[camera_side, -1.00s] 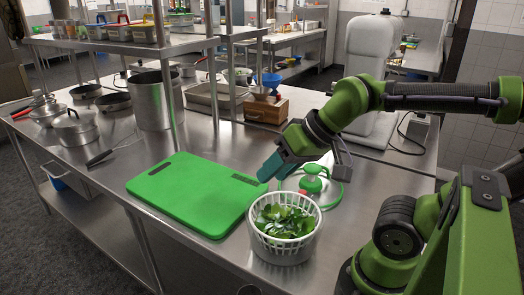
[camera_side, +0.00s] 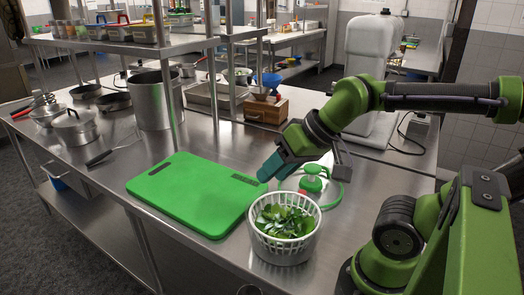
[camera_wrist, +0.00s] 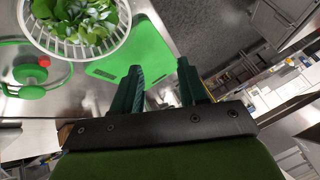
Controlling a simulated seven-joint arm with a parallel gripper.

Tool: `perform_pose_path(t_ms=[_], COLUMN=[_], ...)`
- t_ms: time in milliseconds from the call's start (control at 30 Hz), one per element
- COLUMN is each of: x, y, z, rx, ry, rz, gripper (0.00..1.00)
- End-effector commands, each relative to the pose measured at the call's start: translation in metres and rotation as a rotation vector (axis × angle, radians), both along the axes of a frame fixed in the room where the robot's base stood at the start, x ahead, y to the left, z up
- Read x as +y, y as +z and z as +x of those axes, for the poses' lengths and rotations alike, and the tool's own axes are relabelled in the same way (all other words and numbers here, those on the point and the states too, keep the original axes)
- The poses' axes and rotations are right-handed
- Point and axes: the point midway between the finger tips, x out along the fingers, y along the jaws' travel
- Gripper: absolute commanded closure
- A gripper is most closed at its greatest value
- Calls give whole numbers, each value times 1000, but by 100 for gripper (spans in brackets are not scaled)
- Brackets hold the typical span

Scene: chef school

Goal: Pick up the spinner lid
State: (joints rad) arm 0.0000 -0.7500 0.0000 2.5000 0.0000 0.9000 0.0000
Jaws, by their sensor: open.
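The spinner lid (camera_side: 312,183) lies on the steel counter behind the salad basket. It is clear with a green rim and a green knob, and a small red part shows on it. In the wrist view the lid (camera_wrist: 28,75) is at the left edge, partly cut off. The white spinner basket (camera_side: 283,243) holds green leaves (camera_side: 284,222) and stands at the counter's front; it also shows in the wrist view (camera_wrist: 75,52). My gripper (camera_side: 265,176) is open and empty, above the counter just left of the lid. Its two teal fingers show apart in the wrist view (camera_wrist: 162,88).
A green cutting board (camera_side: 195,194) lies left of the basket. A wooden box (camera_side: 266,109) and a large steel pot (camera_side: 153,100) stand farther back. A white stand mixer (camera_side: 374,65) stands behind my arm. Bare counter shows behind the board.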

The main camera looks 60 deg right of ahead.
Motion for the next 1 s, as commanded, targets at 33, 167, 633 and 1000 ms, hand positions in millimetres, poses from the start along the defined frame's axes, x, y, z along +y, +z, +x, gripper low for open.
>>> perform_pose_path(t_ms=[33,167,633,1000], x=[0,0,0,-90], y=[0,0,0,-24], z=[0,0,0,42], rx=[0,0,0,206], ry=[0,0,0,-185], rz=[0,0,0,-63], gripper=[57,44,0,0])
